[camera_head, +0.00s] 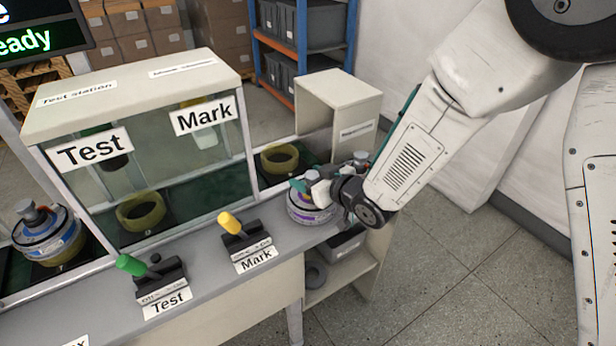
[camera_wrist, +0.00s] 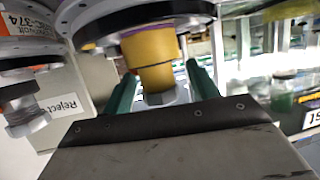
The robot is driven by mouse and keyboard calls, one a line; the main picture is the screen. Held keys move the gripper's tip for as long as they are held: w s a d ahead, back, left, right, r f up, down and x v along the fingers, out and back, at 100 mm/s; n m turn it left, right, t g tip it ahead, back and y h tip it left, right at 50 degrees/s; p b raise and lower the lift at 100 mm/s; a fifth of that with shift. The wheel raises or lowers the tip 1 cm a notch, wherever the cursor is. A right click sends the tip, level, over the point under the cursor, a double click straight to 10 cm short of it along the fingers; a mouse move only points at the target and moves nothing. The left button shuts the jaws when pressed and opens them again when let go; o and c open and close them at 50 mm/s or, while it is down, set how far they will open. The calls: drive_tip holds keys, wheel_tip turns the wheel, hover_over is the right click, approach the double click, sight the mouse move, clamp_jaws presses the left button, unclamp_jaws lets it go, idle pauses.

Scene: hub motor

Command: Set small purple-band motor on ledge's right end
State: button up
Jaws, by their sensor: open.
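The small purple-band motor (camera_head: 308,209) stands upright at the right end of the grey front ledge (camera_head: 206,257). My gripper (camera_head: 306,186) is at its top, and my wrist hides part of it from the head view. In the wrist view the purple-band motor (camera_wrist: 150,22) shows at the top, with its yellowish hub and pale nut end pointing between the two green fingers of my gripper (camera_wrist: 163,92). The fingers are open, one on each side of the nut, with gaps visible. Whether the motor's base touches the ledge fully is hard to see.
A blue-band motor (camera_head: 47,235) sits at the far left. Yellow ring nests (camera_head: 141,211) stand behind the ledge. Green (camera_head: 131,264) and yellow (camera_head: 230,223) levers rise from it. An orange-labelled motor (camera_wrist: 28,55) is close by in the wrist view, near the Reject box (camera_wrist: 62,104).

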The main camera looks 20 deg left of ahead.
drive_tip(key=v, duration=1.1)
drive_tip(key=shift+s, duration=0.1)
drive_tip(key=w+d+r+m+t+h, duration=0.1)
drive_tip(key=w+d+r+m+h, duration=0.25)
drive_tip(key=d, duration=0.65)
drive_tip(key=d+r+m+h, duration=0.2)
drive_tip(key=d+r+h, duration=0.35)
drive_tip(key=d, duration=0.55)
drive_tip(key=s+d+r+m+g+h, duration=0.3)
drive_tip(key=s+d+r+m, duration=0.1)
drive_tip(key=s+d, duration=0.7)
drive_tip(key=s+d+r+m+g, duration=0.1)
drive_tip(key=s+g, duration=0.1)
drive_tip(key=s, duration=0.5)
drive_tip(key=s+d+r+m+g, duration=0.1)
drive_tip(key=s+r+g, duration=0.1)
drive_tip(key=s, duration=0.5)
drive_tip(key=shift+s+d, duration=0.2)
drive_tip(key=shift+d, duration=0.2)
